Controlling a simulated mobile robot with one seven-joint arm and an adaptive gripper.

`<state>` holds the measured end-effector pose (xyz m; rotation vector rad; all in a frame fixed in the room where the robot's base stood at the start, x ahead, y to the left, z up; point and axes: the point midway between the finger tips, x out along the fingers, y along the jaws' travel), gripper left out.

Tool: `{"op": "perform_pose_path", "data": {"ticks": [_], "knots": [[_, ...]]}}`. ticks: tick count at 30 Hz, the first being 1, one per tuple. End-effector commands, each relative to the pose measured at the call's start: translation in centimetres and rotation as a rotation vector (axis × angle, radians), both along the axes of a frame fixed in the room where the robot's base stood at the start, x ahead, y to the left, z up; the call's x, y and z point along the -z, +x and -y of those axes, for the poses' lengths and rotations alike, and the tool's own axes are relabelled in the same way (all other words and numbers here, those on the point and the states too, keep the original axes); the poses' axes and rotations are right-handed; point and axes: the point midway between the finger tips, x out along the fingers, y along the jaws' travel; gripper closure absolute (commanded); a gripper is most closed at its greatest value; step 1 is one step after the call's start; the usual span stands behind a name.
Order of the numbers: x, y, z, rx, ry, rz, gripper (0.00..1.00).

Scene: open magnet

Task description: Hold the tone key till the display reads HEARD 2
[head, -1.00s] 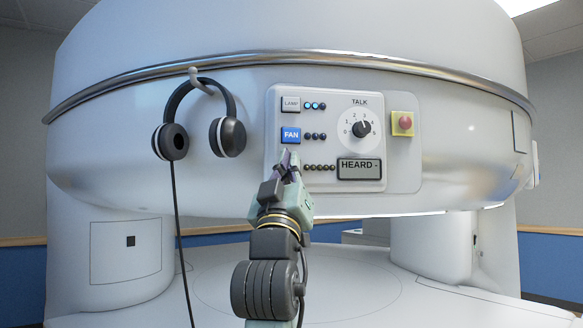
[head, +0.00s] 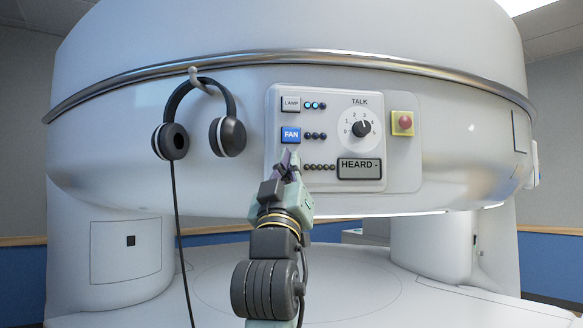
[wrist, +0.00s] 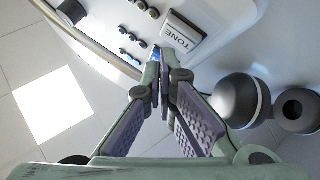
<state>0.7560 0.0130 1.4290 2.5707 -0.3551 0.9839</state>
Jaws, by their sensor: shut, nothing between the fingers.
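The tone key (wrist: 181,35) is a pale block marked TONE in the wrist view; in the head view my gripper hides it. My gripper (head: 288,158) is shut and empty in front of the panel, below the FAN key (head: 291,135). In the wrist view its fingertips (wrist: 161,62) are close beside the tone key's edge; I cannot tell whether they touch it. The display (head: 359,168) reads "HEARD -". The row of several small lamps (head: 319,167) left of the display looks dark.
The panel also has a LAMP key (head: 291,104), a TALK dial (head: 361,129) and a red button on a yellow plate (head: 403,122). Headphones (head: 229,137) hang from a hook at the left, their cord dropping down.

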Motion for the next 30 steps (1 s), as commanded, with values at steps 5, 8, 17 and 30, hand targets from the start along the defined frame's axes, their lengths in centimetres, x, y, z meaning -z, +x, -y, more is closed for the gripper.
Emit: {"op": "perform_pose_path", "data": {"ticks": [5, 8, 17, 30], "knots": [[0.0, 0.5, -0.1, 0.000, 0.000, -0.001, 1.00], [0.0, 0.8, -0.1, 0.000, 0.000, -0.001, 1.00], [0.0, 0.8, -0.1, 0.000, 0.000, 0.000, 1.00], [0.0, 1.3, -0.2, 0.000, 0.000, 0.000, 1.00]]}}
